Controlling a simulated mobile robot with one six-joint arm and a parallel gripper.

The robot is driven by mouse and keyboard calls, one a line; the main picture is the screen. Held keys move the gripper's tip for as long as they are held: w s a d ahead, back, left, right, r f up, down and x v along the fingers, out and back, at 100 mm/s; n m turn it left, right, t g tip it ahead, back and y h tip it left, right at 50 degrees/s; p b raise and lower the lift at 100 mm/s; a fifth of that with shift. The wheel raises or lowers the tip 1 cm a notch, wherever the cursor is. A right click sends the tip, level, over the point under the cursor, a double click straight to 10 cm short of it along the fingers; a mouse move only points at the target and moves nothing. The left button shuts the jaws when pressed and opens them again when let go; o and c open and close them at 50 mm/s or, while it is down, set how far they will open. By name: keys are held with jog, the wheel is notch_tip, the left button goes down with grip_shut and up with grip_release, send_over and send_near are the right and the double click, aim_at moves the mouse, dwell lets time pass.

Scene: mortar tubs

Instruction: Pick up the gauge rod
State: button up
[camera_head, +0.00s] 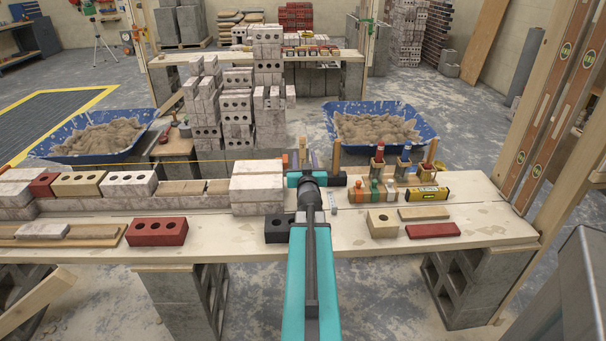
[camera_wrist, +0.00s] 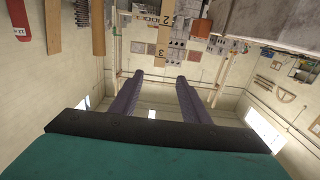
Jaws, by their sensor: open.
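The gauge rod (camera_wrist: 163,35) is a pale wooden strip with black numbers 2 and 3. It shows in the upper middle of the wrist view, beyond the gap between my fingertips and apart from them. In the head view a narrow brown upright piece (camera_head: 303,146) shows between my fingers and looks like the rod; my gripper hides its lower part. My gripper (camera_head: 306,162) has its dark purple fingers spread and empty, pointing away over the bench. The fingers also show in the wrist view (camera_wrist: 158,78).
The bench (camera_head: 480,215) holds a brick wall at left and a pale block stack (camera_head: 257,186) close left of my gripper. A dark block (camera_head: 277,229) sits left of my arm. Another wooden upright (camera_head: 337,153), tools and a yellow level (camera_head: 427,193) stand at right. Mortar tubs (camera_head: 340,110) lie behind.

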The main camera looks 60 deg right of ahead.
aim_at(303, 142)
jog(key=shift+d, duration=0.15)
jog(key=shift+x, duration=4.15)
jog(key=shift+p+x, duration=0.45)
jog(key=shift+x, duration=2.2)
jog(key=shift+f, duration=0.2)
grip_shut()
